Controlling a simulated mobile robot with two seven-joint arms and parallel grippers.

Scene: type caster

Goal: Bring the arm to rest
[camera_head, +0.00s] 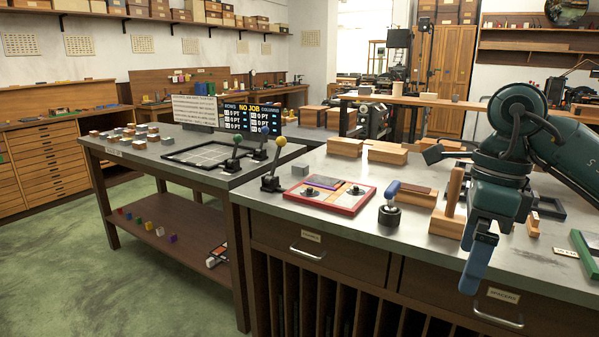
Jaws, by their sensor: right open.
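My right arm comes in from the right, dark teal. Its gripper (455,218) is above the front right part of the near workbench (345,222). The jaws are open, with a dark finger reaching left and a blue finger hanging down past the bench's front edge. I see nothing held between them. A wooden stand (448,208) shows behind the gap, and the gripper hides part of the bench top. My left gripper is not in view.
Wooden blocks (387,153) lie behind. A second table (200,172) holds a black frame and small blocks. Green floor lies open at left.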

